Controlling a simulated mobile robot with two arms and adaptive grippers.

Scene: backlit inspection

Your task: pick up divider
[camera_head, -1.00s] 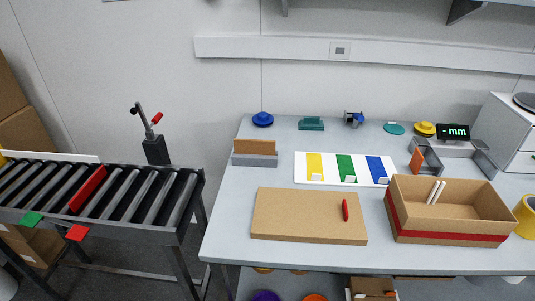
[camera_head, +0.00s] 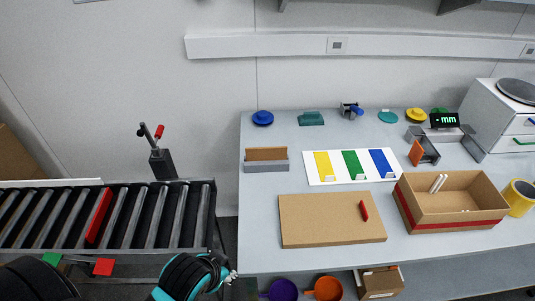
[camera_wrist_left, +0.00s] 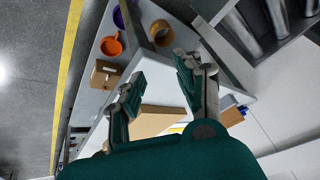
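A brown flat panel (camera_head: 267,153), which looks like the divider, stands upright in a grey slotted holder (camera_head: 267,166) at the left back of the table. My left arm comes in at the bottom of the head view, and its gripper (camera_head: 229,277) is beside the table's front left corner, well apart from the panel. In the left wrist view the gripper (camera_wrist_left: 160,88) has its two fingers spread with nothing between them. I do not see my right gripper.
A cardboard sheet (camera_head: 330,219) with a red marker (camera_head: 364,211) lies in front. An open cardboard box (camera_head: 452,224) holds white sticks. A white board (camera_head: 350,166) with coloured stripes lies behind. A roller conveyor (camera_head: 126,217) is at the left.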

